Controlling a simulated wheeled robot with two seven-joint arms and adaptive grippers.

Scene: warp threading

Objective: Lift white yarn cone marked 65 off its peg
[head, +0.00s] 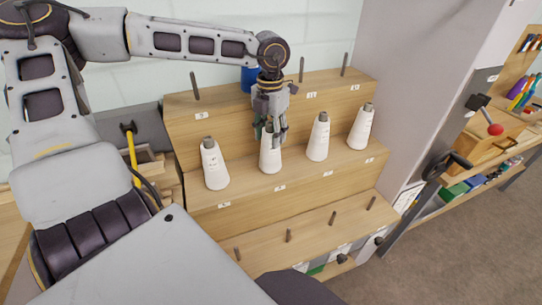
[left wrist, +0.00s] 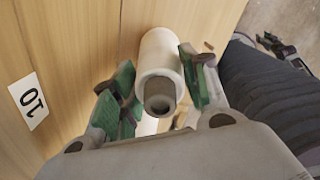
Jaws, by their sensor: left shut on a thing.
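A white yarn cone (head: 270,159) with a grey top stands on the middle tier of the stepped wooden rack (head: 232,208), second from the left in its row. My left gripper (head: 274,134) points down over it and is shut on its upper part. In the left wrist view the cone (left wrist: 161,50) shows end-on between the green finger pads (left wrist: 160,88), one on each side. Any peg under the cone is hidden. I cannot read a 65 on any cone.
White cones stand to the left (head: 214,168) and right (head: 318,140), with another (head: 361,128) farther right. A blue cone (head: 249,78) is behind my gripper. The lowest tier has bare pegs (head: 332,218). A grey panel (head: 408,90) rises at the right.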

